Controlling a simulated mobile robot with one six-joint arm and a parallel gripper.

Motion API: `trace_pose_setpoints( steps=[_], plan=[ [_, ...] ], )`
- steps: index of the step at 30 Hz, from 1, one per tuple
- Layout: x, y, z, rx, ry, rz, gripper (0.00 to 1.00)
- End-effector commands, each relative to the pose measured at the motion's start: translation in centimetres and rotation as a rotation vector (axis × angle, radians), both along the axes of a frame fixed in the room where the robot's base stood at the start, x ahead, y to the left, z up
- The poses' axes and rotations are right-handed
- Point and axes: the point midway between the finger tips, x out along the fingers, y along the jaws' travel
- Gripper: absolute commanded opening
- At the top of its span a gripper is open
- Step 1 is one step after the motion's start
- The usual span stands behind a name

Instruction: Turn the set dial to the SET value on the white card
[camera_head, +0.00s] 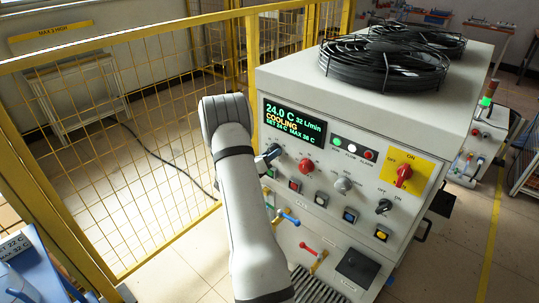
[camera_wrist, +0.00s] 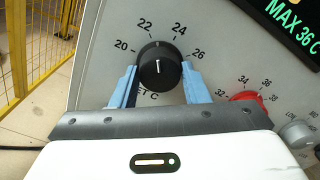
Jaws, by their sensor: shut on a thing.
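The black set dial (camera_wrist: 160,67) is in the middle of the wrist view, with the numbers 20, 22, 24 and 26 around it. Its white pointer line points up, roughly between 22 and 24. My gripper (camera_wrist: 160,87) is shut on the dial, one light blue finger on each side. In the head view my gripper (camera_head: 272,153) is at the panel's left, and my arm hides part of the panel. The display (camera_head: 294,122) reads 24.0 C, COOLING, SET 24 C, MAX 36 C. The white card (camera_head: 14,245) at the lower left appears to read SET 22 C, MAX 32 C.
A red dial (camera_wrist: 248,97) is close right of my gripper, with a grey knob (camera_wrist: 297,133) beyond it. The panel also has a red main switch (camera_head: 403,173) and several buttons.

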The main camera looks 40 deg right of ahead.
Motion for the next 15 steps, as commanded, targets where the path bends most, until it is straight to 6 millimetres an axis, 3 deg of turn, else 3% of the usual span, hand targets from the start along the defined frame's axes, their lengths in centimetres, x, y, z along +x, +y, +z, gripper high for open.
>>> trace_pose_setpoints(
  steps=[15],
  plan=[
    [-0.02,-0.11,0.17,-0.019,0.200,-0.001,0.18]
  ],
)
